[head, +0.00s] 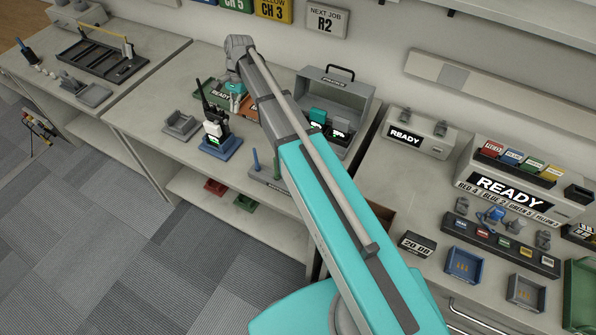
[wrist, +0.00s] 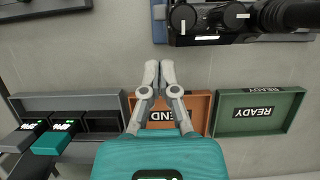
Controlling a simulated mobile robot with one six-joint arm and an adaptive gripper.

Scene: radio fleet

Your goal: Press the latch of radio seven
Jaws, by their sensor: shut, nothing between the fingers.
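A black radio (head: 212,118) with an antenna and a lit green screen stands upright in a blue cradle (head: 222,150) on the middle bench. In the wrist view the radio (wrist: 214,18) is seen from above at the top right, with round knobs. I cannot read a number on it, and its latch cannot be made out. My gripper (wrist: 160,74) is shut and empty, over the bench and the orange tray, apart from the radio.
An orange tray (wrist: 201,101) lies under my gripper, beside a green READY tray (wrist: 292,115). An open grey PACKS case (head: 348,91) holds battery packs. An empty grey cradle (head: 182,124) is left of the radio. Thin posts (head: 256,162) stand near the front edge.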

